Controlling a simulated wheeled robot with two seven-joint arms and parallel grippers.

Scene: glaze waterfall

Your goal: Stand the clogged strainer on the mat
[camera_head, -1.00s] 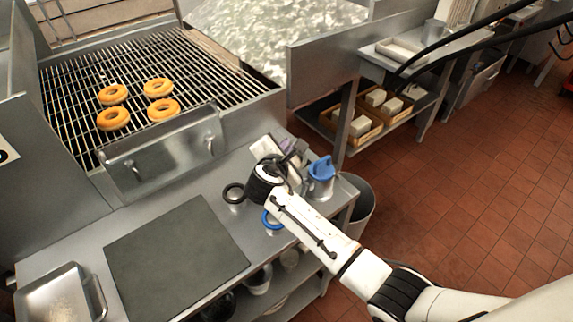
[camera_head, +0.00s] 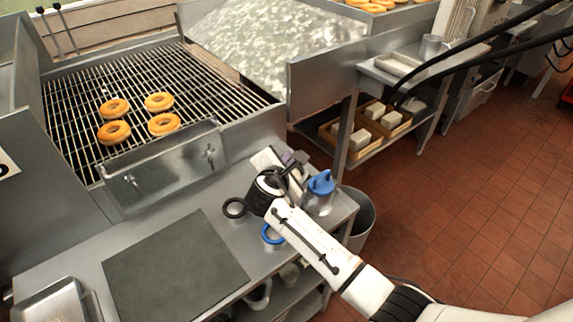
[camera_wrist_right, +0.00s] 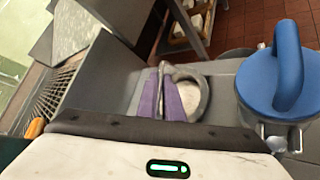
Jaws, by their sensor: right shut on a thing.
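My right gripper (camera_head: 287,157) is at the right end of the steel counter, beside a blue-lidded container (camera_head: 319,196). In the right wrist view its purple-padded fingers (camera_wrist_right: 160,97) are shut on a grey ring-shaped piece with a pale inside, which I take for the strainer (camera_wrist_right: 201,92). My wrist hides most of it in the head view, so I cannot tell if it touches the counter. The dark grey mat (camera_head: 175,268) lies flat and bare on the counter, left of the gripper. My left gripper is not in view.
A metal tray (camera_head: 52,304) sits left of the mat. Behind is a grill (camera_head: 85,95) with several donuts. A grey bin (camera_head: 359,213) stands off the counter's right end.

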